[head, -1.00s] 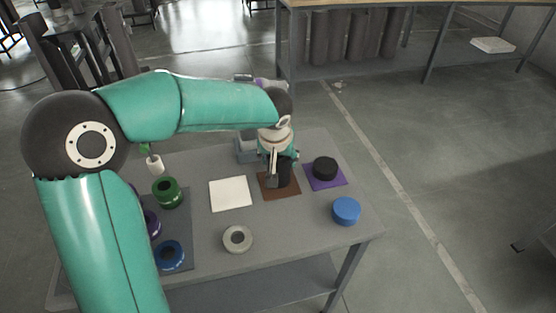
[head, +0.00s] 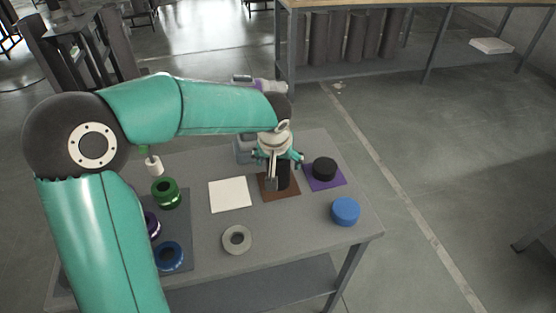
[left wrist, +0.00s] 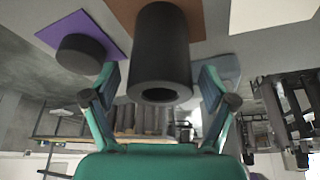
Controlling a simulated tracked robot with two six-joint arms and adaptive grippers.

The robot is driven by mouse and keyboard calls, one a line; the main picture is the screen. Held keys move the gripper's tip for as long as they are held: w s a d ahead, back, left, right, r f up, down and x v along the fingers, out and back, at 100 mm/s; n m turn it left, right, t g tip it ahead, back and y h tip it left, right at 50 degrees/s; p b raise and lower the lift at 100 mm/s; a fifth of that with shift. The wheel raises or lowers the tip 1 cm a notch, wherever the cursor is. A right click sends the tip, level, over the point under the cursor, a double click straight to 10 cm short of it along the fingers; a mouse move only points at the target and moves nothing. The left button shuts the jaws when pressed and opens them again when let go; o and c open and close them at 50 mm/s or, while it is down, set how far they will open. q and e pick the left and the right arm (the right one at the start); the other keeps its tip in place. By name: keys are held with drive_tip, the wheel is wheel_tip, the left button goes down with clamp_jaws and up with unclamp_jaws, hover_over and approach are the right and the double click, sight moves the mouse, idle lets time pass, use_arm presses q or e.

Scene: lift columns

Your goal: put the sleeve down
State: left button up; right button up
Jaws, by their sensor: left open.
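The sleeve is a black hollow cylinder (left wrist: 160,55), standing on the brown mat (head: 265,191). In the head view the sleeve (head: 283,176) is partly hidden by my left gripper (head: 277,160). The left gripper is open, with its fingers spread to either side of the sleeve and apart from it. In the left wrist view the open fingers of the left gripper (left wrist: 160,100) show on both sides of the sleeve, with gaps. My right gripper is not in view.
A black disc (head: 324,168) sits on a purple mat (head: 338,183) beside the brown mat. A white mat (head: 230,194), a grey ring (head: 237,251) and a blue cylinder (head: 346,211) lie nearby. Green (head: 167,200) and blue (head: 169,262) rings stand at the left.

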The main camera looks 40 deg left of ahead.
use_arm(q)
drive_tip(key=v, duration=1.2)
